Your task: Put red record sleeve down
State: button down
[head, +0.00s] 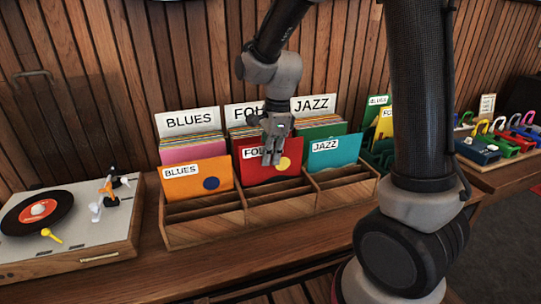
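The red record sleeve (285,172) has a partly hidden FOLK label and a yellow dot. It is in the middle column of the wooden record crate (205,233), leaning back, its lower edge hidden by a divider. My gripper (271,158) points down at the sleeve's upper part, with its fingers overlapping the sleeve's face and top edge. The fingers look close together, but whether they pinch the sleeve is unclear. An orange BLUES sleeve (190,184) stands to its left and a teal JAZZ sleeve (340,155) to its right.
Rows of records with BLUES (190,121) and JAZZ (313,104) cards stand behind. A turntable (75,245) with small figures is at left. A tray of colourful padlock-like items (500,150) is at right. Front crate slots are empty.

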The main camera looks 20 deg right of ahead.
jog(key=shift+f, duration=0.45)
jog(key=c, duration=1.6)
grip_release()
jog(key=shift+c, duration=0.2)
